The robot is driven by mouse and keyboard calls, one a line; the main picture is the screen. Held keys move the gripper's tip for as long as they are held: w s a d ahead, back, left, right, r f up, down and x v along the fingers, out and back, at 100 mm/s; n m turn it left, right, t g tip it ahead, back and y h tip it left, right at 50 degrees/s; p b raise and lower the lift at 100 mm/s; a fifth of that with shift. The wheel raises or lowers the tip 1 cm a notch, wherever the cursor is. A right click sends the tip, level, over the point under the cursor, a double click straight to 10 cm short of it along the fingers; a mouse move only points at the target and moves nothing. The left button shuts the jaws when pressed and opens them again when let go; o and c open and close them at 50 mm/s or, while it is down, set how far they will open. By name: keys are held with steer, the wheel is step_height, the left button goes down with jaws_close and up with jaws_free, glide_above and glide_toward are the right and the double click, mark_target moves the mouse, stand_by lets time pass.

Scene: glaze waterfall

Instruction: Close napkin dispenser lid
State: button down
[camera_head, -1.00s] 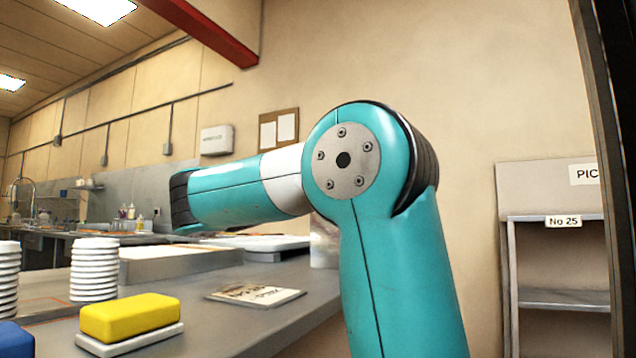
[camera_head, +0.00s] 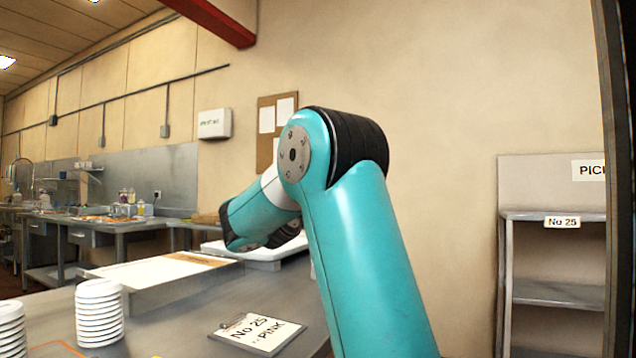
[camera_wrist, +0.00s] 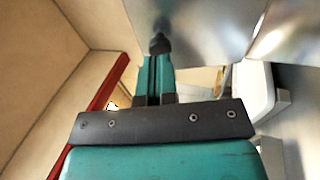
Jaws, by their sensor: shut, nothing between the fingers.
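No napkin dispenser or lid can be made out for certain. A white box (camera_head: 214,123) with small unreadable lettering is fixed to the wall in the head view; I cannot tell if it is the dispenser. My gripper (camera_wrist: 159,45) shows in the wrist view with its teal fingers together and nothing between them, pointing at a bright metal surface. A white block-like thing (camera_wrist: 252,92) stands to the right of the fingers, apart from them; I cannot tell what it is. In the head view my arm hides the gripper.
A steel table (camera_head: 185,325) holds a stack of white discs (camera_head: 99,312), a clipboard (camera_head: 258,333) marked "No 25 PINK", a board (camera_head: 150,272) and a white tray-like thing (camera_head: 262,252). A shelf unit (camera_head: 555,250) stands right. A red beam (camera_head: 215,20) crosses overhead.

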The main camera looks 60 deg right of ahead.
steer(key=shift+x, duration=1.15)
